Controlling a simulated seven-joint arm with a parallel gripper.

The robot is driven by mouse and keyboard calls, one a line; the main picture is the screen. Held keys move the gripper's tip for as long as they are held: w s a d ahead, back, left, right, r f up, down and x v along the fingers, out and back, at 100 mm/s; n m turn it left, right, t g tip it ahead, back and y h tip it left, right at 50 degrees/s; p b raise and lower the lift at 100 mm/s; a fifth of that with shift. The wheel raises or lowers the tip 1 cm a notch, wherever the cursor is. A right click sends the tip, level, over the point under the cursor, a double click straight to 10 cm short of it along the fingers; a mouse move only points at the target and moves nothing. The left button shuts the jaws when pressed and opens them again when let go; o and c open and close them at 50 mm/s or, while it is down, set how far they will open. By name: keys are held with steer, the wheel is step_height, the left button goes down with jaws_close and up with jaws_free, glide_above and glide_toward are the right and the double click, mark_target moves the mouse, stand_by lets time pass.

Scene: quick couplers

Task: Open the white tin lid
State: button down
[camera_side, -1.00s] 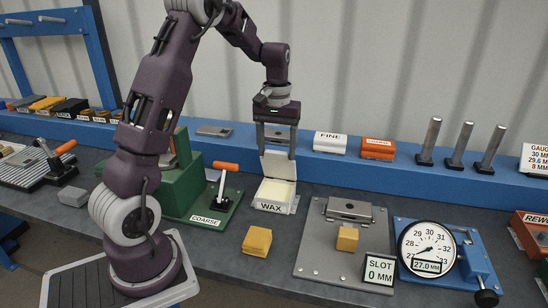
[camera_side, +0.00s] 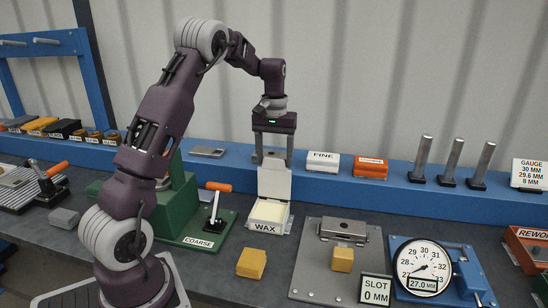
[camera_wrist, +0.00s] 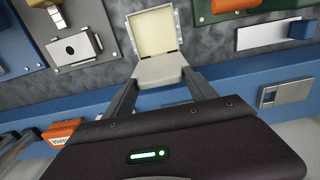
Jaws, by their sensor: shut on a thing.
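The white tin (camera_side: 268,214) labelled WAX stands on the bench with its pale cream inside showing. Its white lid (camera_side: 276,183) stands up, roughly upright, at the tin's back edge. The open tin (camera_wrist: 153,33) and the lid (camera_wrist: 160,71) also show in the wrist view. My gripper (camera_side: 273,161) is above and behind the tin, fingers pointing down. It is shut on the lid, with one finger at each side edge in the wrist view (camera_wrist: 163,90). The exact finger contact is small and hard to see.
A green COARSE fixture (camera_side: 200,241) with an orange-handled lever stands left of the tin. A grey plate (camera_side: 315,270) with a yellow block (camera_side: 342,259) and a dial gauge (camera_side: 422,266) are to the right. FINE (camera_side: 323,161) and orange boxes sit on the blue rail behind.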

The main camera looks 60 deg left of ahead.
steer(key=shift+a, duration=0.1)
steer(key=shift+c, duration=1.4)
jaws_free()
steer(key=shift+f, duration=0.1)
step_height(320, 180, up, 7)
steer(key=shift+r, duration=0.1)
